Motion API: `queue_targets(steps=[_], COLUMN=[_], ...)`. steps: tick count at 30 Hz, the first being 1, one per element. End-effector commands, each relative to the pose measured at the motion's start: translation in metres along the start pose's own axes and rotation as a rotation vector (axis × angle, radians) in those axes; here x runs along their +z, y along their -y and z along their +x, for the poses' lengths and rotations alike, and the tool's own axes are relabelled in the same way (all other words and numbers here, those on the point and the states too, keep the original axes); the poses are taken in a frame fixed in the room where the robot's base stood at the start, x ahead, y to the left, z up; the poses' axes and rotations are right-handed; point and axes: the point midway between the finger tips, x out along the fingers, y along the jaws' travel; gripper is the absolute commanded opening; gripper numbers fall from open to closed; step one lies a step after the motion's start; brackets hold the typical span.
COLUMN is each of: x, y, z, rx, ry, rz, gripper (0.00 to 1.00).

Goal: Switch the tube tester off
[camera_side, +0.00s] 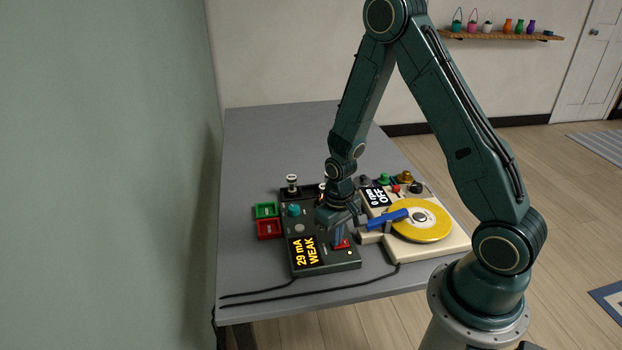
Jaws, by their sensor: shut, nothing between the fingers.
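The tube tester (325,262) is a dark box on the grey table, with a lit orange display (304,251) reading "29 mA WEAK". A red switch (343,246) sits near its front right corner; its position is too small to tell. My gripper (340,238) is shut and empty, pointing down at the tester's right side, just over the red switch. I cannot tell whether the fingertips touch it. The gripper and wrist hide part of the tester's top. A teal knob (293,210) and a tube (292,184) show on its left part.
Green (266,211) and red (269,229) trays lie left. Cables run along the front. The table's back (285,135) is clear.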

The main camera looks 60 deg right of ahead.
Motion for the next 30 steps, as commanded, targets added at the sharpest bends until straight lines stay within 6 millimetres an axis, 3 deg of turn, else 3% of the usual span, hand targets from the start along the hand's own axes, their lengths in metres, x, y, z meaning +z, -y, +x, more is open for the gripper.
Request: queue_targets(steps=[10, 30], x=[0.000, 0.000], y=[0.000, 0.000], z=[-0.002, -0.040], rx=[0.001, 0.000], ry=[0.000, -0.001], rz=[0.000, 0.000], gripper=[0.00, 0.00])
